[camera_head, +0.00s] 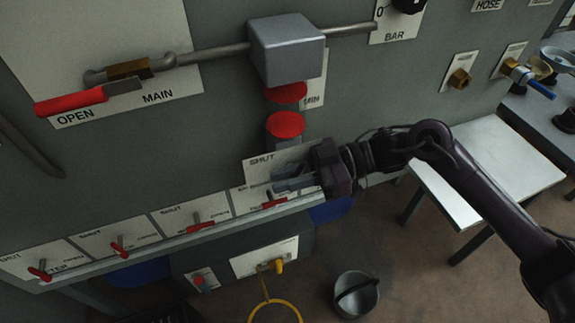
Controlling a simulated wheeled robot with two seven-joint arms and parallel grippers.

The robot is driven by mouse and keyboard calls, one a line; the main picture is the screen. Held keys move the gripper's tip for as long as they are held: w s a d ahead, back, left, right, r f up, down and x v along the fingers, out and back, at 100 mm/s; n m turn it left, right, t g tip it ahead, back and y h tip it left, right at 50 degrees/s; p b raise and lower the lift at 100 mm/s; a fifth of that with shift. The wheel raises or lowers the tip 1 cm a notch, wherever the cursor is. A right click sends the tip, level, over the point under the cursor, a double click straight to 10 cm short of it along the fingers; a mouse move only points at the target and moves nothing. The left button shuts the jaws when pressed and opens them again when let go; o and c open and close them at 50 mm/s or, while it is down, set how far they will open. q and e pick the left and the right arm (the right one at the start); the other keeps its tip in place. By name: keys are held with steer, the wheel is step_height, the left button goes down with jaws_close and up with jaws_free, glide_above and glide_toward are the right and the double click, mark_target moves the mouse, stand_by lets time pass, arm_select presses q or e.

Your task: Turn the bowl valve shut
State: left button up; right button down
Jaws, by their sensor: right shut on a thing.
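A row of small valves with red handles runs along the lower edge of the grey panel. I take the rightmost valve, with its red handle (275,203), as the bowl valve; its label is mostly hidden. A white plate marked SHUT (262,161) shows above it. My right gripper (287,183) reaches in from the right, its grey fingers shut at this valve, just over the red handle. The fingers hide the exact contact and part of the plate. My left gripper is not in view.
Other red-handled valves (200,226) stand to the left. Above are a large red MAIN lever (72,101), a grey box (287,48) and a red disc (286,124). Below are a yellow ring (275,306) and a bucket (356,294). A white-topped table (500,155) stands right.

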steer(key=shift+r+h+p, duration=0.1)
steer(key=shift+h+p, duration=1.1)
steer(key=shift+t+h+p, duration=0.3)
steer(key=shift+h+p, duration=0.1)
steer(key=shift+p, duration=0.15)
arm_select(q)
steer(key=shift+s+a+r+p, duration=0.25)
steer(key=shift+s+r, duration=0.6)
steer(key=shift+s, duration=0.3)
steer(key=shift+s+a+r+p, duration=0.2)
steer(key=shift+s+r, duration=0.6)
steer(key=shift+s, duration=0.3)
arm_select(e)
steer(key=shift+d+f+n+h, duration=0.1)
steer(key=shift+f+n+h, duration=0.2)
steer(key=shift+f+h, duration=0.15)
steer(key=c, duration=1.7)
jaws_free()
